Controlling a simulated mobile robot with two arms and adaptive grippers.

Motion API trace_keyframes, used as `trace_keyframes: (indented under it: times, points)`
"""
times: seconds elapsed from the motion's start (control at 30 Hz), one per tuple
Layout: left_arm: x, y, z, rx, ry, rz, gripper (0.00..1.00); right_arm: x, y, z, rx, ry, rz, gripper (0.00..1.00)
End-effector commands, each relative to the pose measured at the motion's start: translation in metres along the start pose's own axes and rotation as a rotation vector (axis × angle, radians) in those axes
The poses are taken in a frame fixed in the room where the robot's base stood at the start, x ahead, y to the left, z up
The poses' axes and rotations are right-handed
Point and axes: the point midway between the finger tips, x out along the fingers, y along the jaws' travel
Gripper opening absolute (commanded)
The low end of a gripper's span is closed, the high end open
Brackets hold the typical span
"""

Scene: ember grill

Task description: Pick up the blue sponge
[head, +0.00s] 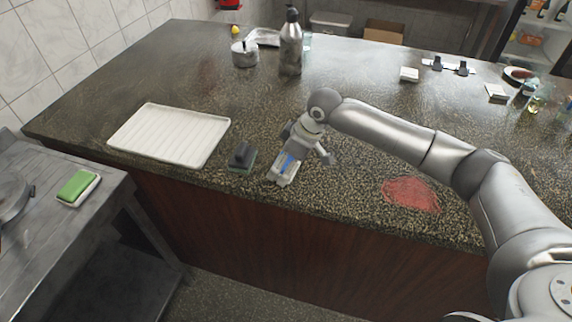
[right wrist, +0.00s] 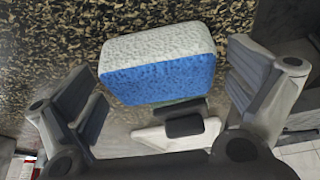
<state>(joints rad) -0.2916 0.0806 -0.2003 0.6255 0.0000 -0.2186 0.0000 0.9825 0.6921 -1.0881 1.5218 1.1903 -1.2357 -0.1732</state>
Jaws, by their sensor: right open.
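The blue sponge (head: 287,163), blue with a whitish layer, lies on the speckled counter near its front edge in the head view. In the right wrist view the sponge (right wrist: 160,78) shows its blue side and pale layer between the two fingers. My right gripper (head: 307,153) is open over the sponge. In the wrist view there are visible gaps between the sponge and both fingers, so it is not gripped. The arm hides part of the counter to the right. My left gripper is not in view.
A dark-handled scrubber (head: 242,156) sits just left of the sponge, and a white ribbed tray (head: 170,134) lies farther left. A red patch (head: 410,194) marks the counter at right. A green sponge (head: 77,186) is on the side table. A bottle (head: 291,45) stands behind.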

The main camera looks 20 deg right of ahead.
Motion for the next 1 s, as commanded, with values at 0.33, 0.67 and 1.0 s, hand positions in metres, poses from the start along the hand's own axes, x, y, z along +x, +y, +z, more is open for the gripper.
trace_keyframes:
  times: [0.33, 0.67, 1.0]
  points:
    - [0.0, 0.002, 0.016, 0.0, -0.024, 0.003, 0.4, 0.0, 0.0, 0.0, 0.0, 0.0, 0.0, 0.61]
    - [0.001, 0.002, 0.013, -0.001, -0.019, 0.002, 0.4, -0.001, 0.0, -0.001, 0.0, 0.001, 0.0, 0.6]
    - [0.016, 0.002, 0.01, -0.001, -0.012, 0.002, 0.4, -0.033, -0.004, -0.013, -0.002, 0.005, -0.001, 0.6]
